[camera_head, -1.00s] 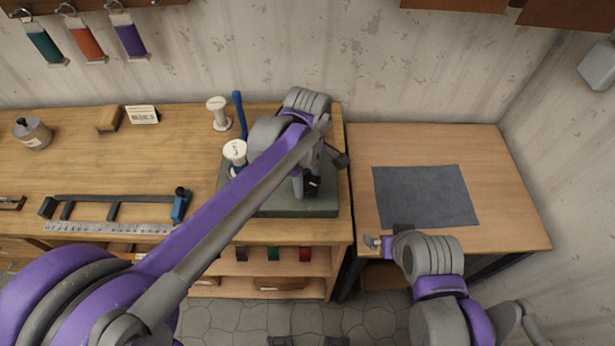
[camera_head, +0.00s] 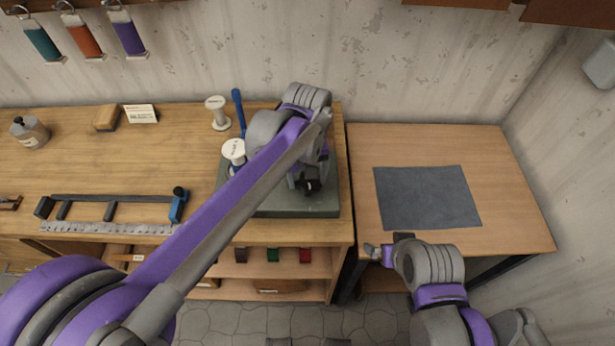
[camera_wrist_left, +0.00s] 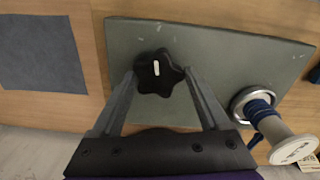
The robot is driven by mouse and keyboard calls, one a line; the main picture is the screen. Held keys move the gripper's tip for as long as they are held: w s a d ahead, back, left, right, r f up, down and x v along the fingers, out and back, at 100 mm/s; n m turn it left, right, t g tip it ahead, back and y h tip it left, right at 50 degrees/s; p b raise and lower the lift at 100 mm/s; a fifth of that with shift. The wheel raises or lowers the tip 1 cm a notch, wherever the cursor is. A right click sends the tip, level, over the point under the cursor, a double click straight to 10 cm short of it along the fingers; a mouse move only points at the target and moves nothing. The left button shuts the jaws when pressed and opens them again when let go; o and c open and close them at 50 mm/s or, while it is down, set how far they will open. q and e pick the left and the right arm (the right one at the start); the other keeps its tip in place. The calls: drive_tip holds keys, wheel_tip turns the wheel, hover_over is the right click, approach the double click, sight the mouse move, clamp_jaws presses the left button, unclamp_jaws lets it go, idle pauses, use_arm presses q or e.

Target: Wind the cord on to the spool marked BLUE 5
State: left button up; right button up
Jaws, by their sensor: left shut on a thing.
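A white spool (camera_head: 234,150) with some blue cord on it stands upright on the grey-green base plate (camera_head: 290,210). In the left wrist view the spool (camera_wrist_left: 290,149) sits on a round metal disc, with blue cord around its core; its label is too small to read. A black star-shaped knob (camera_wrist_left: 159,73) with a white mark is on the same plate (camera_wrist_left: 215,50). My left gripper (camera_wrist_left: 160,76) is shut on the knob, one finger on each side; in the head view the gripper (camera_head: 308,186) is partly hidden by its wrist. My right gripper (camera_head: 385,248) hangs by the right table's front edge, its jaws unclear.
Another white spool (camera_head: 217,112) and a blue upright handle (camera_head: 239,113) stand behind the plate. A clamp bar (camera_head: 115,199) and a ruler (camera_head: 110,228) lie to the left. A grey mat (camera_head: 427,196) lies on the otherwise clear right table (camera_head: 510,200).

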use_arm(q)
drive_tip(key=m, duration=0.4)
drive_tip(key=shift+m, duration=0.3)
drive_tip(key=m, duration=0.3)
drive_tip(key=shift+w+m+b, duration=0.1)
drive_tip(key=shift+m+b, duration=0.25)
drive_tip(key=shift+m, duration=0.05)
drive_tip(key=m, duration=0.4)
drive_tip(key=shift+d+m, duration=0.1)
drive_tip(key=shift+m, duration=1.6)
drive_tip(key=o, duration=1.2)
drive_tip(key=shift+o, duration=0.2)
drive_tip(key=shift+r, duration=0.15)
wheel_tip(320, 180, up, 11)
drive_tip(key=shift+f, duration=0.2)
